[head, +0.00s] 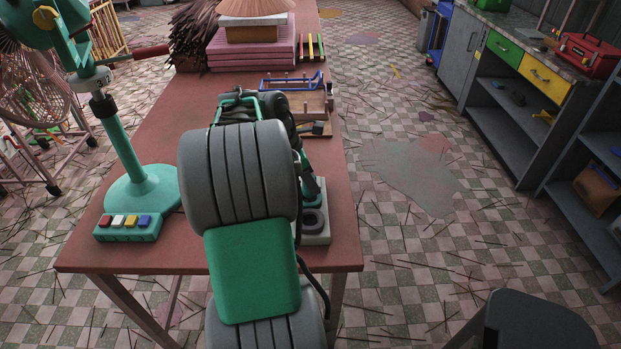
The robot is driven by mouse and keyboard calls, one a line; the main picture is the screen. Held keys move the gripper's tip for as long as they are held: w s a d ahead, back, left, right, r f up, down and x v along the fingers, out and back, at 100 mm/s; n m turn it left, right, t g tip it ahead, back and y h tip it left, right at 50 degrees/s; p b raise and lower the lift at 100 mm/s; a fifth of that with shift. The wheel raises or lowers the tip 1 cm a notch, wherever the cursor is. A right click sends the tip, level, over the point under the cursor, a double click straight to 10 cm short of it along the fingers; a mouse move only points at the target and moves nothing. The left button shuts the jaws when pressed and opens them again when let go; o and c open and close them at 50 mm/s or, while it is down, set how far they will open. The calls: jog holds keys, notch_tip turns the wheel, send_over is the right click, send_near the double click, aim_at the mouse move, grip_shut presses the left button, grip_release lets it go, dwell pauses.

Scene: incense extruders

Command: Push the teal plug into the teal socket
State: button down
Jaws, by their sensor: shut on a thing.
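The teal plug (309,184) shows as a narrow teal and dark piece just right of my arm. My gripper (301,158) is mostly hidden behind my arm and is shut on the plug. The plug stands slightly tilted above a pale grey block (321,238) near the table's right edge. A dark round ring (313,221) is on the block, in front of the plug. The teal socket cannot be made out; my arm covers the block's left part. I cannot tell whether the plug's tip touches the block.
The red-brown table (110,240) has a teal stand (140,188) with a lever and a button box (127,228) at left. Behind are a wooden board with pegs (315,100), a blue frame (290,82) and pink stacked trays (252,52). Open floor lies to the right.

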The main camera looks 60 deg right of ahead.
jog(key=shift+f, duration=1.1)
jog(key=c, duration=0.9)
grip_release()
